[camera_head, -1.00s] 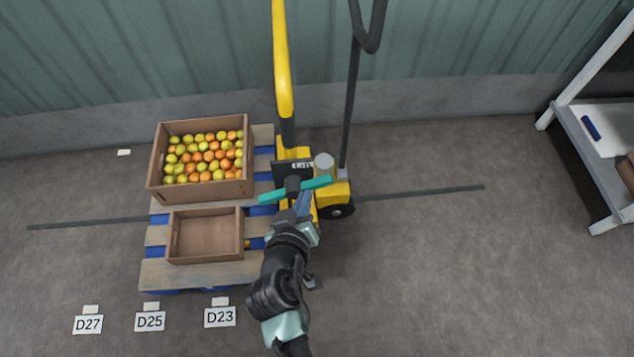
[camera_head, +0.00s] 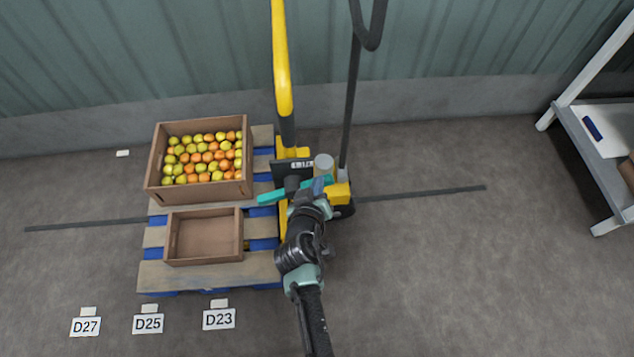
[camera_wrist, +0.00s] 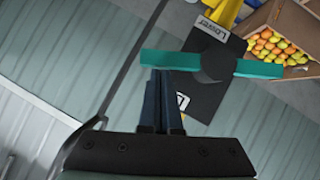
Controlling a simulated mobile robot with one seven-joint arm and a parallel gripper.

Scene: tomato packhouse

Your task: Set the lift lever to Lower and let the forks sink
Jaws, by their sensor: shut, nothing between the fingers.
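The lift lever is a teal bar (camera_head: 270,197) on a dark hub, mounted on a black plate (camera_head: 292,168) of the yellow pallet truck (camera_head: 283,75). In the wrist view the teal lever (camera_wrist: 258,67) lies across the plate, which has a "Lower" label (camera_wrist: 213,28) at one end and a partly covered label (camera_wrist: 183,103) at the other. My gripper (camera_head: 318,186) is shut and empty at the lever's right arm. In the wrist view its fingertips (camera_wrist: 160,74) meet the lever's left part; contact is unclear.
The wooden pallet (camera_head: 160,274) carries a crate (camera_head: 200,193) of tomatoes and an empty crate (camera_head: 205,259). A dark handle bar (camera_head: 352,100) rises beside the truck. A grey shelf (camera_head: 585,150) stands at right. The floor between is clear.

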